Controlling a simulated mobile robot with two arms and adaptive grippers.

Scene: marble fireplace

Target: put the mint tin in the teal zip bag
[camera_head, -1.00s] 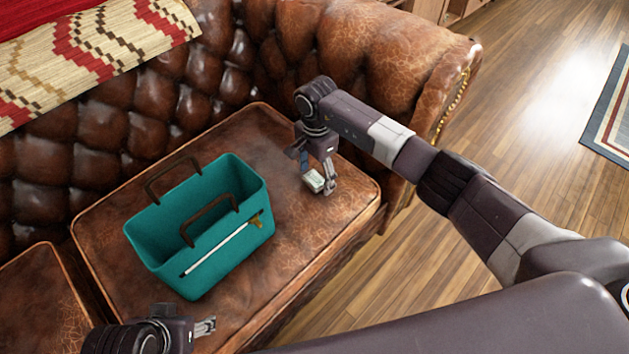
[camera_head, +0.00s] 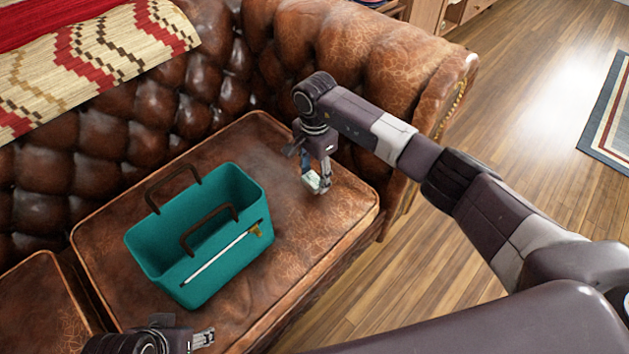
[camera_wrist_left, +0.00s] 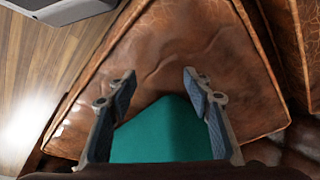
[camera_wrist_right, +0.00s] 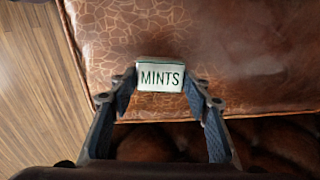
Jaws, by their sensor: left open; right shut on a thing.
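The mint tin (camera_head: 313,182) is a small pale box with a dark green edge, and its "MINTS" label faces the right wrist view (camera_wrist_right: 161,77). My right gripper (camera_head: 320,186) is shut on the tin, just over the right part of the sofa cushion. The teal zip bag (camera_head: 215,262) stands upright and open on the cushion, left of the right gripper, with two brown handles and a pale zip strip along its front. My left gripper (camera_head: 203,339) is open and empty in front of the bag; part of the bag shows between its fingers in the left wrist view (camera_wrist_left: 160,130).
The bag stands on a brown leather sofa cushion (camera_head: 290,245). A tufted backrest (camera_head: 150,110) rises behind, with a patterned blanket (camera_head: 110,45) over it. The sofa arm (camera_head: 400,50) is at the right. Bare cushion lies between bag and right gripper.

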